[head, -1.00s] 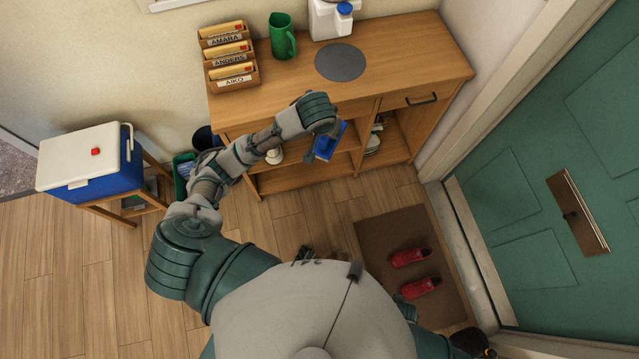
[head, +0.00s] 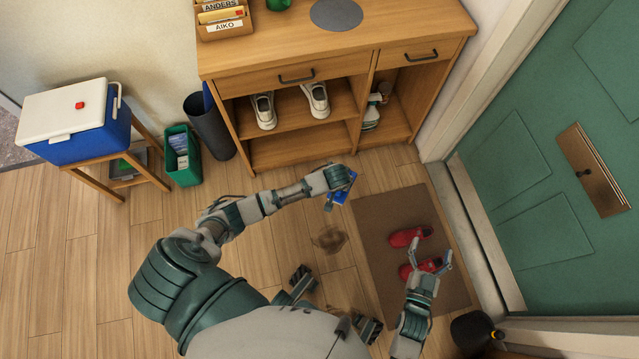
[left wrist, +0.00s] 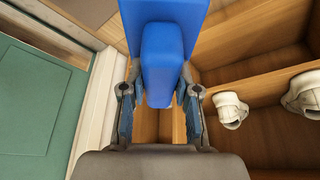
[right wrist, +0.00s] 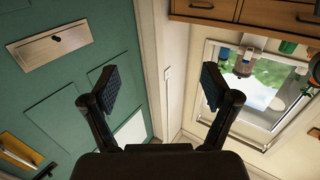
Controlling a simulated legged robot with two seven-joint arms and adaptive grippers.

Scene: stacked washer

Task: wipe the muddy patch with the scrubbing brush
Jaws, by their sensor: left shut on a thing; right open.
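The muddy patch (head: 330,240) is a brown smear on the wooden floor, left of the doormat. My left gripper (head: 338,190) is shut on the blue scrubbing brush (head: 343,187) and holds it above the floor, just beyond the patch in the head view. In the left wrist view the brush (left wrist: 168,60) sits between both fingers (left wrist: 160,115), and its bristles are not visible. My right gripper (head: 428,258) is open and empty above the red shoes on the mat. Its spread fingers also show in the right wrist view (right wrist: 160,90).
Red shoes (head: 410,236) lie on the brown doormat (head: 375,225) near the green door (head: 540,130). A wooden cabinet (head: 300,160) with white shoes stands at the back. A cooler (head: 75,130) on a stand, a green bin (head: 183,170) and a dark bin (head: 208,125) are at left.

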